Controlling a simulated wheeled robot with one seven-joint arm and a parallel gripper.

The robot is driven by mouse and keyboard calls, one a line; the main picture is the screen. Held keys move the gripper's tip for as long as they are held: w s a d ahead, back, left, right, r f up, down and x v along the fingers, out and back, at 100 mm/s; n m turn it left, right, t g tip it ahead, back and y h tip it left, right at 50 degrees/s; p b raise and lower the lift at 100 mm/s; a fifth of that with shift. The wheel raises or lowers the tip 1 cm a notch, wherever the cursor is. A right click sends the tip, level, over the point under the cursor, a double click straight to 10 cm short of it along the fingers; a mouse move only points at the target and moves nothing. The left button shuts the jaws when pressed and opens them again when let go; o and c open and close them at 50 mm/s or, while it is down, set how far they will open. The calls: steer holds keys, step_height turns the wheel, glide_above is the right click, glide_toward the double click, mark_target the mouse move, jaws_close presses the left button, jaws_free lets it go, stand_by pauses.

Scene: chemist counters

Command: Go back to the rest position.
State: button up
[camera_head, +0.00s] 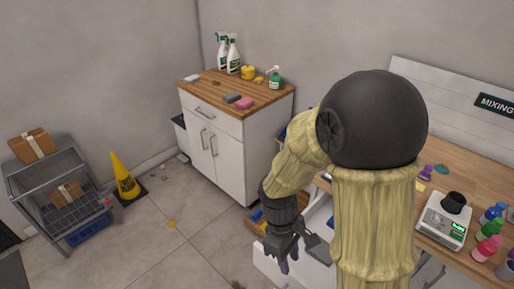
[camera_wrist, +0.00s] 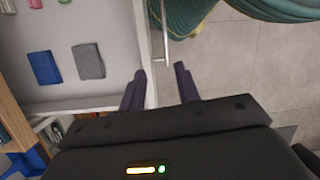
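My gripper (camera_head: 288,250) hangs at the end of my bent arm, low in front of the counter on the right. In the wrist view its two dark fingers (camera_wrist: 160,87) are apart with nothing between them. An open white drawer (camera_head: 268,266) lies just beside and below the gripper. In the wrist view the drawer's front edge (camera_wrist: 143,45) and its metal handle (camera_wrist: 162,42) lie beyond the fingertips. I cannot tell whether the fingers touch the drawer. My arm hides part of the counter.
The drawer holds a blue block (camera_wrist: 44,68) and a grey block (camera_wrist: 88,61). A wooden counter (camera_head: 470,172) bears a scale (camera_head: 443,222) and coloured bottles (camera_head: 487,247). A white cabinet (camera_head: 222,150), yellow cone (camera_head: 124,177) and cart (camera_head: 62,200) stand left. Floor between is mostly clear.

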steer(key=w+d+r+m+t+y+p, duration=0.2)
steer(key=d+r+m+t, duration=0.3)
steer(key=m, duration=0.5)
step_height(320, 180, up, 4)
steer(key=shift+w+d+f+m, duration=0.25)
steer(key=shift+d+m, duration=0.15)
steer(key=shift+d, duration=0.85)
